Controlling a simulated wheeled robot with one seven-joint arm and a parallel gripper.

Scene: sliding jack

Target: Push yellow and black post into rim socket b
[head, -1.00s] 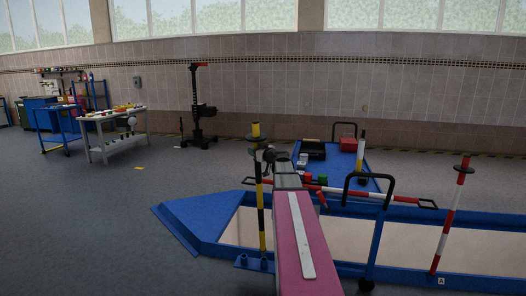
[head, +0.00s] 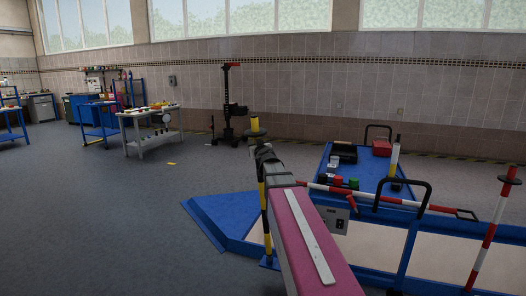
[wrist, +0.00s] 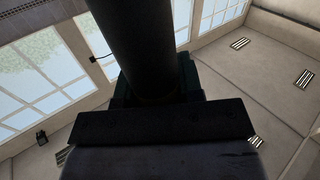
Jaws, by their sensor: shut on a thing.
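The yellow and black post (head: 266,222) stands nearly upright, leaning slightly left at its top, at the near left end of the blue pit frame. Its yellow top with a dark collar (head: 255,133) rises above my gripper (head: 264,154). My gripper is shut on the post's upper part; in the wrist view a dark round shaft (wrist: 135,45) rises from the jaws. The post's foot is by a small blue bracket (head: 268,263) on the rim. My arm partly hides this area, and I cannot tell whether the foot is in a socket. No letter b is readable.
The blue frame (head: 207,218) surrounds a pale pit, with a red and white post (head: 490,232) at right. A red and white bar (head: 390,202), black handles and a blue trolley (head: 363,170) lie beyond. Open floor is at left.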

